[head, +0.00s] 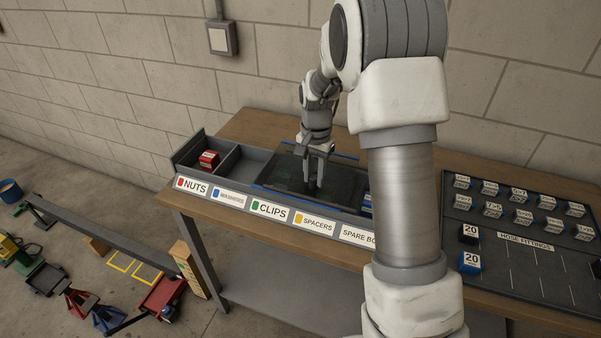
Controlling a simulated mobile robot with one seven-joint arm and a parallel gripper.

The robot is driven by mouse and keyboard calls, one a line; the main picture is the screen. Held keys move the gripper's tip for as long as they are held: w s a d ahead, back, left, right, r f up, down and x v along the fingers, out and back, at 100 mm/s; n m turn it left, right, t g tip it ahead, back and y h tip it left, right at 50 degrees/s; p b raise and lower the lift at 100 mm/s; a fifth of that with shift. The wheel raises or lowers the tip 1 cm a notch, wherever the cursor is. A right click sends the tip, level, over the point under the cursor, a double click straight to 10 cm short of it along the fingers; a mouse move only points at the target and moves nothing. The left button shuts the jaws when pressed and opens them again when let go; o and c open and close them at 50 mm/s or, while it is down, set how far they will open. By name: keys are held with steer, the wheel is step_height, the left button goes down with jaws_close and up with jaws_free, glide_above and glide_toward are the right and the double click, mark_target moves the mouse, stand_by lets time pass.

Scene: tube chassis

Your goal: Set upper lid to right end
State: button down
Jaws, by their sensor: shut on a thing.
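A long grey compartment bin (203,195) on the wooden bench has labels along its front: NUTS, WASHERS, CLIPS, SPACERS and SPARE BO, the last cut off by my arm. A dark lid (284,174) with blue edging lies over the middle compartments, around CLIPS and SPACERS. My gripper (314,184) points down over the lid and is shut on a small dark part at its surface, seemingly its handle. The bin's right end is mostly hidden behind my arm. I cannot tell whether a second lid lies beneath.
The left compartments are open; one holds a red box (209,159). A hose fittings board (520,262) with several numbered blocks lies on the bench at right. A wall box (222,38) hangs behind. Tools and stands lie on the floor at left.

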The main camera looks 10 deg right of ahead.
steer(key=s+d, duration=0.1)
steer(key=d, duration=0.1)
steer(key=s+d, duration=0.2)
steer(key=d, duration=0.1)
steer(key=s+d, duration=0.2)
steer(key=shift+d+b, duration=0.4)
steer(key=c, duration=0.6)
jaws_free()
steer(key=shift+s+d, duration=0.1)
steer(key=shift+d, duration=0.05)
steer(key=shift+r, duration=0.5)
step_height(320, 180, up, 16)
steer(key=p, duration=0.1)
steer(key=shift+r, duration=0.25)
